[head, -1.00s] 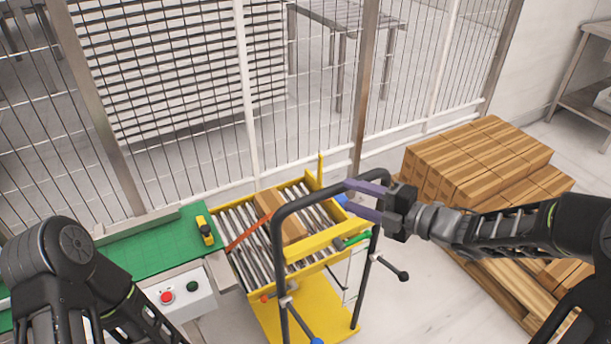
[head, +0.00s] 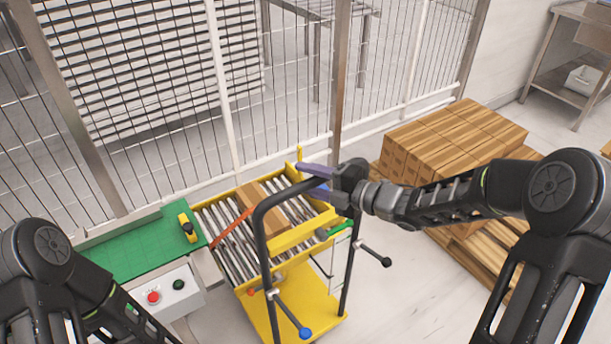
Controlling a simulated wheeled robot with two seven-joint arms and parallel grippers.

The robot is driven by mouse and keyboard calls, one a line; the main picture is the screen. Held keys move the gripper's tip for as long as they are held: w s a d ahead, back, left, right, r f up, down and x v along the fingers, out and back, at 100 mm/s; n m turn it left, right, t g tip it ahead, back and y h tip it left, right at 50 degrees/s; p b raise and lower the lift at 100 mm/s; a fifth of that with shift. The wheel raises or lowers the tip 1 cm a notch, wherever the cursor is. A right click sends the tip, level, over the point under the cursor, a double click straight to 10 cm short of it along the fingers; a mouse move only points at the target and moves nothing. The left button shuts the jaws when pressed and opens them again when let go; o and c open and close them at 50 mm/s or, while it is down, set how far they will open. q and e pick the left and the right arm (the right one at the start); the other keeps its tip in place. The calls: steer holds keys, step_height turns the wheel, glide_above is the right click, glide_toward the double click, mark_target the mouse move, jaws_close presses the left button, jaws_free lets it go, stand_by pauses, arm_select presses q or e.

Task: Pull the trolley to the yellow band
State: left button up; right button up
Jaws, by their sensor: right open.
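The trolley has a yellow frame (head: 285,236), a roller top and a black push handle (head: 281,193) facing me. A brown carton (head: 262,205) lies on its rollers, with an orange-red strip beside it. My right gripper (head: 312,179) is open at the top bar near the handle's right corner. Its purple fingers point left, one above and one below the bar in the picture; I cannot tell whether they touch it. My left arm shows at lower left, but its gripper is outside the view. No yellow band on the floor is visible.
A green conveyor (head: 145,248) adjoins the trolley's left side, above a box (head: 166,296) with red and green buttons. A wire fence (head: 185,130) stands behind. A pallet stack of cartons (head: 455,135) is at right. Floor between trolley and pallet is partly clear.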

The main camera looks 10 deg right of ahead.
steer(key=shift+w+a+f, duration=0.1)
steer(key=shift+w+a, duration=0.2)
steer(key=shift+c, duration=0.4)
jaws_close()
stand_by(0.9)
